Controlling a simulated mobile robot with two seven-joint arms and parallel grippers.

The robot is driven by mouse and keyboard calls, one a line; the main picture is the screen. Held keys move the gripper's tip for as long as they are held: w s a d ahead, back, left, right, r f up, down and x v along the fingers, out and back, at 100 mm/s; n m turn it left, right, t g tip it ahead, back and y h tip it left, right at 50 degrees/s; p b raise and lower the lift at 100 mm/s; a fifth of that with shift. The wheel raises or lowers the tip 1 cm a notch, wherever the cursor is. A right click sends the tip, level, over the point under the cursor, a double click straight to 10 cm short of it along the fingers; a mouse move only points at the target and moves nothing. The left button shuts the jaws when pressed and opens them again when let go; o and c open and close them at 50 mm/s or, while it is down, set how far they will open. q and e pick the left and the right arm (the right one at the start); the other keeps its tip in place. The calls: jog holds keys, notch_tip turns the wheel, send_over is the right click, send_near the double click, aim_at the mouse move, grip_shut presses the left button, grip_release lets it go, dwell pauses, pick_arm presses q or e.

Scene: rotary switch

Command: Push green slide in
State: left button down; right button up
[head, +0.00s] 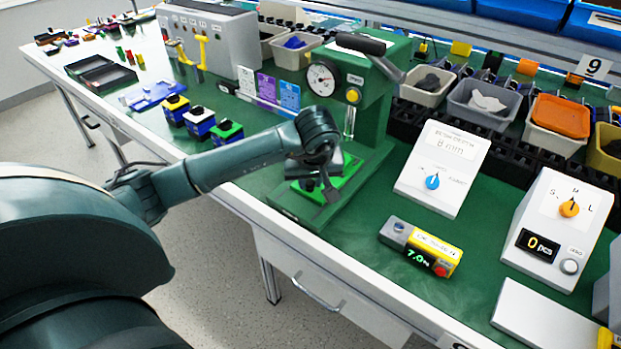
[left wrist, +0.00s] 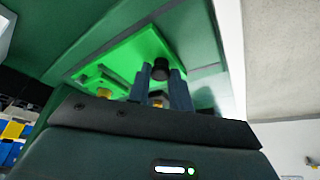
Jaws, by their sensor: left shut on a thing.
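The green slide (head: 343,178) is a bright green plate at the base of the dark green press (head: 372,110). It also shows large in the left wrist view (left wrist: 125,62). My left gripper (head: 328,190) is over the slide's front part. In the left wrist view its fingers (left wrist: 160,86) are shut on a small black knob (left wrist: 160,68) at the slide's edge. My wrist and hand hide part of the slide in the head view. My right gripper is in neither view.
The press has a round gauge (head: 322,79) and a lever (head: 362,44). To its right are a white panel with a blue knob (head: 432,181) and a yellow-grey device (head: 421,248). Several small coloured blocks (head: 199,121) stand to the left. The green bench top between them is clear.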

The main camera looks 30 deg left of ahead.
pick_arm(q)
jog(key=shift+w, duration=0.1)
jog(key=w+b, duration=0.1)
jog(key=w, duration=0.2)
jog(key=shift+w+d+f, duration=0.1)
jog(key=shift+d, duration=0.05)
jog(key=shift+w+b, duration=0.3)
jog(key=shift+w, duration=0.05)
jog(key=shift+r, duration=0.2)
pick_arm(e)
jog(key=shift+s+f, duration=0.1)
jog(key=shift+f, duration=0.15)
pick_arm(q)
jog(key=c, duration=1.3)
grip_release()
jog(key=shift+w, duration=0.2)
jog(key=shift+o, duration=0.2)
jog(key=shift+s, duration=0.1)
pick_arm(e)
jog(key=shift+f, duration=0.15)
